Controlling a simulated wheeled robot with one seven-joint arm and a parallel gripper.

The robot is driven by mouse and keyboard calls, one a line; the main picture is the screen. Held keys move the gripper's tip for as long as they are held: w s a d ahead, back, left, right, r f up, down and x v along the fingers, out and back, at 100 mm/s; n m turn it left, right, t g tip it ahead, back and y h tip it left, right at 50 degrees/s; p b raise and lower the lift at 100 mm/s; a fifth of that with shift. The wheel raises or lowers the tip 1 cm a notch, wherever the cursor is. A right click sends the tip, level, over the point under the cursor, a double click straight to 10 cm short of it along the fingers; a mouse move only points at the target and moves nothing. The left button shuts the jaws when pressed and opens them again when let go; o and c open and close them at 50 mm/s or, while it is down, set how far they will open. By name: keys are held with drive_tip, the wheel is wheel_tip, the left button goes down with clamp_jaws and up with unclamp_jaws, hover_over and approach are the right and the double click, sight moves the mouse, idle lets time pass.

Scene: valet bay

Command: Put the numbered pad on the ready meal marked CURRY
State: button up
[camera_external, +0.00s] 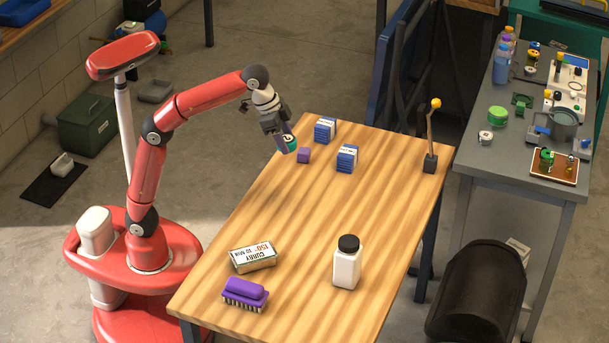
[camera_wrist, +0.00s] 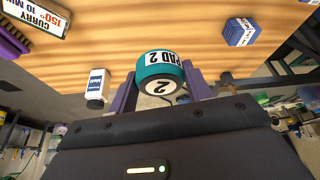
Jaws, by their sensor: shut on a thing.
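My gripper (camera_wrist: 162,90) is shut on the numbered pad (camera_wrist: 160,66), a teal cylinder with a white band reading PAD 2 and a 2 on its end. The ready meal marked CURRY (camera_external: 253,257) lies on the table's near left part, well apart from the pad. It is a pale flat box with CURRY and 150° 10 MIN on top, and it also shows at the upper left of the wrist view (camera_wrist: 40,14).
A purple brush (camera_external: 245,292) lies just in front of the meal. A white bottle with a black lid (camera_external: 346,264) stands to its right. The wooden table's middle (camera_external: 290,210) is clear.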

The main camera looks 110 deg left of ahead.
drive_tip(key=w+d+r+m+h, duration=0.1)
drive_tip(key=d+m, duration=0.1)
drive_tip(key=d, duration=0.5)
drive_tip(key=w+d+r+m, duration=0.1)
drive_tip(key=d, duration=0.7)
drive_tip(key=m+h, duration=0.1)
drive_tip(key=m, duration=0.2)
hover_over(256, 255)
drive_tip(key=s+a, duration=0.1)
drive_tip(key=f+b, duration=0.3)
drive_tip(key=f, duration=0.2)
drive_tip(key=f+b, duration=0.3)
drive_tip(key=f, duration=0.2)
drive_tip(key=f+b, duration=0.3)
drive_tip(key=f, duration=0.2)
drive_tip(key=shift+s+d, duration=0.25)
drive_tip(key=shift+f+b, duration=0.95)
drive_tip(key=shift+f, duration=1.2)
drive_tip(key=o, duration=0.9)
drive_tip(key=shift+f, duration=0.1)
drive_tip(key=shift+o, duration=0.2)
